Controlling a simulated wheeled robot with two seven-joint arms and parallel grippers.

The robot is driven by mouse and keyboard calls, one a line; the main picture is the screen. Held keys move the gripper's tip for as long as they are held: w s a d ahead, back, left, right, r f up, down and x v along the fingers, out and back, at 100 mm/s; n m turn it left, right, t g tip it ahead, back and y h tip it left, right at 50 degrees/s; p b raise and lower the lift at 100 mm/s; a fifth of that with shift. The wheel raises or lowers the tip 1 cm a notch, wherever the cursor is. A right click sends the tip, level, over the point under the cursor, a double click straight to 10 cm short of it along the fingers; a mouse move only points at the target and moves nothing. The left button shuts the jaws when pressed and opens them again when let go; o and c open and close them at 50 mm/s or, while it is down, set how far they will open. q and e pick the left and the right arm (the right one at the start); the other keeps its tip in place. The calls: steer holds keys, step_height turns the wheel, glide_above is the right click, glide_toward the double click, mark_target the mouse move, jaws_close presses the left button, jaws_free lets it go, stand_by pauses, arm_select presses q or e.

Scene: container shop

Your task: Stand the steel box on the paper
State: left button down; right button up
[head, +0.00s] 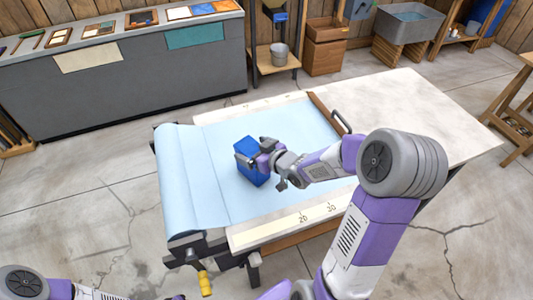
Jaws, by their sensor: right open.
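The steel box (252,178) is blue and stands upright on the light blue paper (210,190), which is spread over the table from a roll at its left end. My right gripper (250,159) is at the box's upper part, with its jaws open and its fingers close about the box. I cannot tell whether the fingers touch it. The fingers hide part of the box's front and top. Of my left arm only a part shows at the bottom left edge, and its gripper is out of the picture.
The table (400,105) has a bare pale top to the right of the paper. A dark handle (340,121) and a wooden bar (327,113) lie at the paper's right edge. A ruler strip (290,224) runs along the front. A grey counter (120,85) stands behind at left.

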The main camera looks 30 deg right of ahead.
steer(key=v, duration=1.1)
steer(key=shift+s, duration=0.1)
